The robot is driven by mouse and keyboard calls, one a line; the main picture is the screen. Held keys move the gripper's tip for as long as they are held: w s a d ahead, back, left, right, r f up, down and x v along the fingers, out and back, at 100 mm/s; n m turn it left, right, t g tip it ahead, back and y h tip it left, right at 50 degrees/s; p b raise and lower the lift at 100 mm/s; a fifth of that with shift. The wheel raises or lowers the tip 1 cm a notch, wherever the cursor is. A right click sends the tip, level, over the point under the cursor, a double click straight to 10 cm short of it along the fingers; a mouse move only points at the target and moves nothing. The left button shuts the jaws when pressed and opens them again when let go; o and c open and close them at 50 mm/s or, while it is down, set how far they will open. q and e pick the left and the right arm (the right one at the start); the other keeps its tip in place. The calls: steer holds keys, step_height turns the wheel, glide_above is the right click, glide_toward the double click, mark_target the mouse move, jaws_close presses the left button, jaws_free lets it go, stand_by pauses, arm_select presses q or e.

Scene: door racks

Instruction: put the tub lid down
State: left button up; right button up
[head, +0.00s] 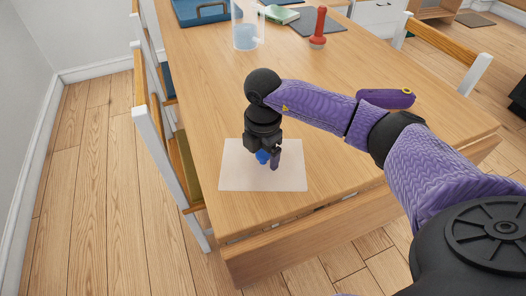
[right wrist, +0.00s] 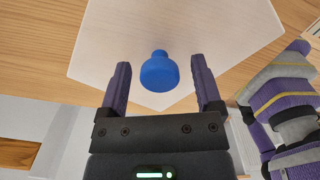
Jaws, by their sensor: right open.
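The small blue lid (head: 262,157) with a round knob is over the pale mat (head: 235,178) near the table's front edge. It also shows in the right wrist view (right wrist: 159,74), between the two fingers with a gap on each side. My right gripper (head: 268,160) points down over the mat and is open, its fingers partly hiding the lid in the head view. The lid appears to rest on the mat. My left gripper is not in view.
Chairs (head: 150,130) line the left side.

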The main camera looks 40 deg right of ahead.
mark_target(263, 152)
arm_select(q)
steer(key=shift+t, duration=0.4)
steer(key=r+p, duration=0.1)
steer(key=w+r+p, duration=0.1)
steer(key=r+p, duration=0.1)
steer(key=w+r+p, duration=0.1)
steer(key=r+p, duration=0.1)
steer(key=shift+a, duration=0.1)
arm_select(e)
step_height(263, 152, up, 12)
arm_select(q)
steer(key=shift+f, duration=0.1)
arm_select(e)
steer(key=shift+s, duration=0.1)
